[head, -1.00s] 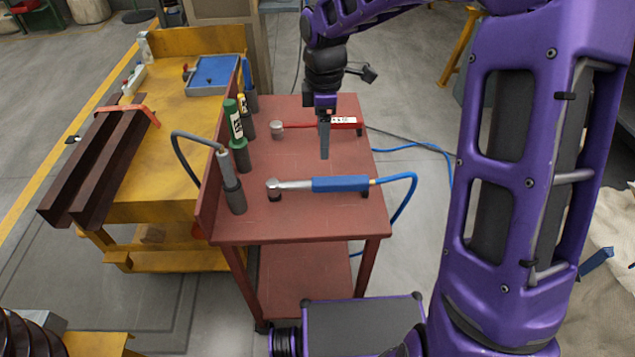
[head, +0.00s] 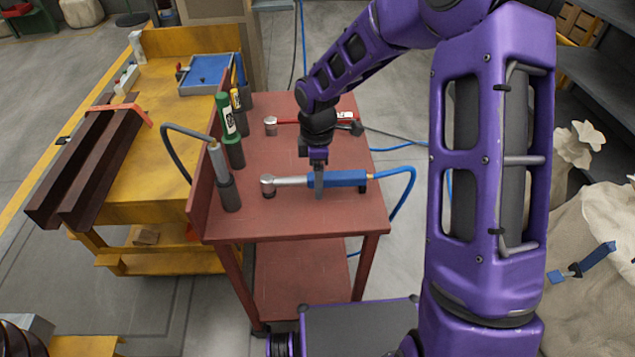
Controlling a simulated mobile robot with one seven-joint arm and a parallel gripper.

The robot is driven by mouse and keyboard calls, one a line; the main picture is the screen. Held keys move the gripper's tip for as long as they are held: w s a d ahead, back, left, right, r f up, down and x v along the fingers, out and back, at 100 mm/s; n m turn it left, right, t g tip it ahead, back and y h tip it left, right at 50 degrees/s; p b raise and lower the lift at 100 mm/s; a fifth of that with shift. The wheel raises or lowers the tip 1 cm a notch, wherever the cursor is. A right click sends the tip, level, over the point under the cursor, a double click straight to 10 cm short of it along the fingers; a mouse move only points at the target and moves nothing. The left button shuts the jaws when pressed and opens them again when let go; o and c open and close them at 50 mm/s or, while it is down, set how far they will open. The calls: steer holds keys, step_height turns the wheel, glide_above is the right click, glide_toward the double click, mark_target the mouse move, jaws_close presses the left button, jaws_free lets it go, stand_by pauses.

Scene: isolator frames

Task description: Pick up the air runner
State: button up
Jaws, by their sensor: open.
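The air runner (head: 345,179) is a tool with a silver ratchet-like head at left, a blue grip and a blue hose at right. It lies across the red table (head: 290,222), on small dark supports. My gripper (head: 319,188) points down at the blue grip near its left end, in front of it in the head view. Its fingers overlap the tool in the picture. The jaws are open, and whether both fingers straddle the grip is hard to see from this angle.
A grey torch-like tool (head: 222,170), a green bottle (head: 229,125) and a yellow one stand in holders along the table's left panel. A yellow bench (head: 165,190) with dark beams (head: 95,165) stands at left.

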steer(key=shift+f, duration=0.2)
steer(key=shift+c, duration=0.2)
jaws_close()
